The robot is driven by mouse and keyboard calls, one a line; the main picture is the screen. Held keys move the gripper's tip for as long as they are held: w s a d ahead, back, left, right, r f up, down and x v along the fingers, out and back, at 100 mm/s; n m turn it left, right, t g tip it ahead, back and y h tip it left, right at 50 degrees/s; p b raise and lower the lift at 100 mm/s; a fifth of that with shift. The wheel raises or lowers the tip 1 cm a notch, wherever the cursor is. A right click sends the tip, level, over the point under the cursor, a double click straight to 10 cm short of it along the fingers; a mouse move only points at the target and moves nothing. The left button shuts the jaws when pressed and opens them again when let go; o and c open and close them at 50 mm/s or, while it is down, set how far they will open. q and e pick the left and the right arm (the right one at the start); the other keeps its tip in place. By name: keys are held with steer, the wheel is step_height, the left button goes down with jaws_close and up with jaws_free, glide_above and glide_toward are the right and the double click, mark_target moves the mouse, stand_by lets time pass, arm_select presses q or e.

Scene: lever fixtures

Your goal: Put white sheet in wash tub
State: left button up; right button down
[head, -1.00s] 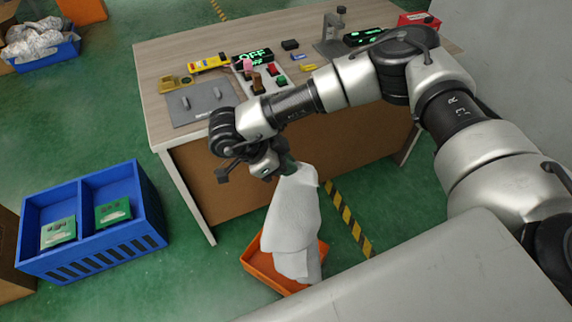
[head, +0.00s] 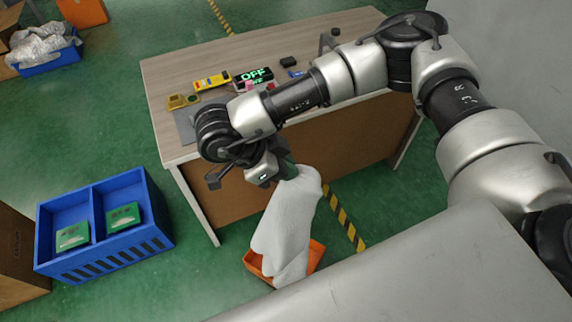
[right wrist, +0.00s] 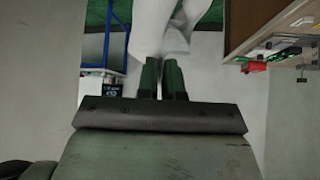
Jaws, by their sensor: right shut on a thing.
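The white sheet (head: 285,225) hangs down from my right gripper (head: 287,170), which is shut on its top end. In the right wrist view the sheet (right wrist: 170,22) shows just beyond the two green fingers (right wrist: 162,75). The orange tub (head: 316,258) stands on the floor below the sheet. The sheet's lower end overlaps the tub in the head view and hides much of it; I cannot tell whether it touches the tub. My left gripper is not in view.
A wooden table (head: 165,95) with several devices and an OFF display (head: 254,77) stands behind my right arm. A blue divided crate (head: 150,215) with green boards is on the floor at left. Another blue bin (head: 50,60) is at the far left. Green floor between them is clear.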

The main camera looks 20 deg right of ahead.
steer(key=w+d+r+b, duration=0.1)
steer(key=w+b, duration=0.3)
steer(key=w, duration=0.6)
steer(key=shift+w+d+r, duration=0.2)
steer(key=shift+d+r, duration=0.2)
steer(key=shift+d, duration=0.2)
